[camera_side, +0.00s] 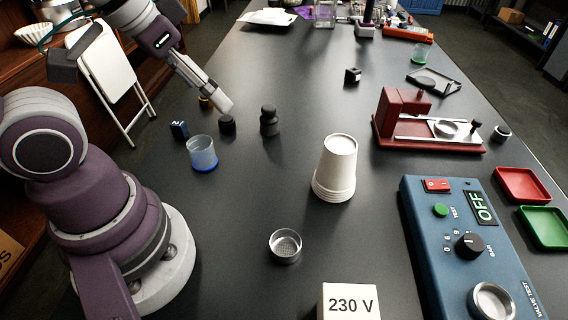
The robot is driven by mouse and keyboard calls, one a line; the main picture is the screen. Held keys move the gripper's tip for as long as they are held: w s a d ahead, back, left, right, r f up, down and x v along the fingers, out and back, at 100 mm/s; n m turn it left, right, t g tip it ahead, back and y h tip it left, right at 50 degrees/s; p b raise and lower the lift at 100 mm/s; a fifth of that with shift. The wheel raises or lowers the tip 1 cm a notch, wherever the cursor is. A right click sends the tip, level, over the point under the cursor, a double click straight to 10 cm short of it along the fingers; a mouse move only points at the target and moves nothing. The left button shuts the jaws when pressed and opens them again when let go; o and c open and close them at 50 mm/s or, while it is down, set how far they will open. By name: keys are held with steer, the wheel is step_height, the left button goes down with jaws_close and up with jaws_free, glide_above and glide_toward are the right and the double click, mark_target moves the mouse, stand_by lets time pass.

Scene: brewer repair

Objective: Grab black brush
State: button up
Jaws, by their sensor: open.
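My gripper (222,104) reaches down from the upper left over the dark table. Its tip is just above a short black cylinder (227,125); whether they touch I cannot tell. To the right of it stands a taller black piece (269,121) with a rounded top and narrower neck, upright and apart from the gripper. Which of these is the black brush I cannot tell, as no bristles show. Nothing is visibly held in the gripper.
Stacked paper cups (336,165), a metal dish (285,246) and a blue test box (465,245) are nearer. A red fixture (400,115) stands right. The table centre is mostly clear.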

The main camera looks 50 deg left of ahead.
steer(key=n+g+y, duration=0.2)
steer(key=n+y, duration=0.2)
steer(key=n, duration=1.2)
glide_above(267, 116)
steer(key=s+d, duration=0.1)
step_height(267, 116, down, 11)
steer(key=x, duration=1)
steer(key=shift+s+d+f, duration=0.15)
steer(key=shift+s+d, duration=0.1)
steer(key=shift+s, duration=0.1)
steer(key=shift+c, duration=0.4)
steer(key=c, duration=1.2)
